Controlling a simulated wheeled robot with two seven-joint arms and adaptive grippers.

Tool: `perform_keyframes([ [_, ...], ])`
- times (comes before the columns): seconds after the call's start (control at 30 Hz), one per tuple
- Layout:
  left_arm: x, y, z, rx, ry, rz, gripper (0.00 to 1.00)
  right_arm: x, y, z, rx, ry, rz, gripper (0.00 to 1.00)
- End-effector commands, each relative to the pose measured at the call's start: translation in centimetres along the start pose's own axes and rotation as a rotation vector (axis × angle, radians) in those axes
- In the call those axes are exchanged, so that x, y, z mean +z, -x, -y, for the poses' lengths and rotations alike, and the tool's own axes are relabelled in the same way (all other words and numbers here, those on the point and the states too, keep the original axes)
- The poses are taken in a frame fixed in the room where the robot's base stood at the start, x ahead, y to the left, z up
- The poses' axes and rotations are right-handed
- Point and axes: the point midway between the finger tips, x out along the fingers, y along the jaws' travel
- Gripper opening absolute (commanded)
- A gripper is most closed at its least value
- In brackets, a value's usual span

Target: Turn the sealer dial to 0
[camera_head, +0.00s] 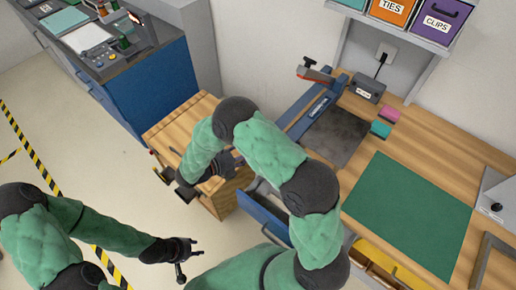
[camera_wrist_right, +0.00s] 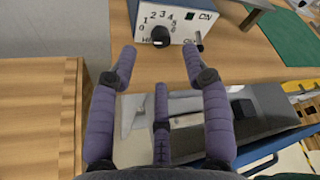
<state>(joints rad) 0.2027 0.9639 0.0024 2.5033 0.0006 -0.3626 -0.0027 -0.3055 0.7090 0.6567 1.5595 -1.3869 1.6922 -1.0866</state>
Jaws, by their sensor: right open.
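The sealer's control box (camera_wrist_right: 175,22) shows at the top of the right wrist view. Its pale face carries a round black dial (camera_wrist_right: 160,36), an arc of numbers from 0 to 5 and a green ON switch. I cannot tell which number the dial points to. My right gripper (camera_wrist_right: 158,50) is open and empty; the dial shows beyond and between its fingertips, apparently untouched. In the head view, the sealer's blue bar (camera_head: 318,105) lies on the wooden bench, and my right arm seems to hide the dial. My left gripper (camera_head: 189,253) is open and empty above the floor.
A blue drawer (camera_head: 262,214) stands open below the bench, with grey items inside. A wooden cabinet (camera_wrist_right: 35,115) is left of my right gripper. A green mat (camera_head: 410,212) covers the bench's middle. A small grey box (camera_head: 367,87) sits at the back.

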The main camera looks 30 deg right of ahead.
Motion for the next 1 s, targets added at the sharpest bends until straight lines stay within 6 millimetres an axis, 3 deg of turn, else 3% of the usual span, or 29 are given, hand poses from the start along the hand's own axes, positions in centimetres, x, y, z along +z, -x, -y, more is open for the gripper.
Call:
perform_keyframes([
  [0.1,0.0,0.0,0.0,0.0,0.0,0.0,0.4,0.1,2.4,-0.1,0.001,-0.002,0.004,0.48],
  [0.33,0.0,0.0,0.0,0.0,0.0,0.0,0.4,0.1,5.2,0.0,0.0,-0.001,0.001,0.48],
  [1.0,0.0,0.0,0.0,0.0,0.0,0.0,0.4,0.1,5.8,0.0,-0.002,-0.001,0.0,0.48],
])
